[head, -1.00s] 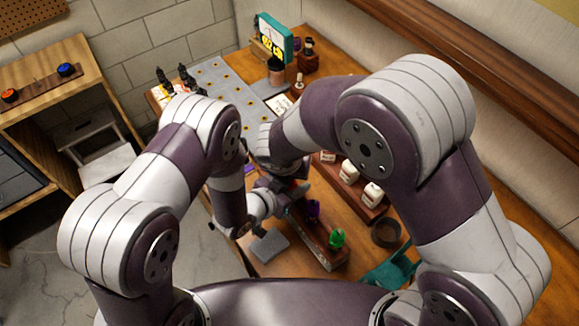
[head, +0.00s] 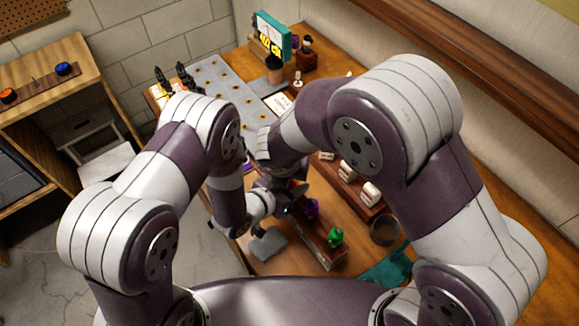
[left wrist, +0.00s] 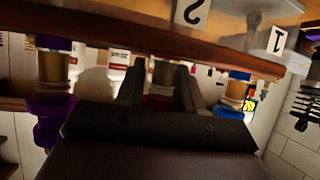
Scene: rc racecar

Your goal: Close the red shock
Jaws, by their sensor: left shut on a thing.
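The red shock (left wrist: 160,100) shows in the left wrist view, gold above and red below, between the two dark fingers of my left gripper (left wrist: 158,82). The fingers are shut on it. It hangs upside down in this view, under a wooden rack (left wrist: 150,42). A purple shock (left wrist: 52,100) is to its left and a blue one (left wrist: 237,90) to its right. In the head view my left gripper (head: 284,210) is at the rack's side, and only a bit of red (head: 298,187) shows there. My right gripper (head: 272,182) is close by, its fingers too hidden to read.
The head view shows a green shock (head: 335,238) and a purple one on the rack, close to my left gripper. A grey block (head: 268,244), a round dark bowl (head: 384,230) and white boxes in a wooden tray (head: 370,210) stand around. My arms hide much of the table.

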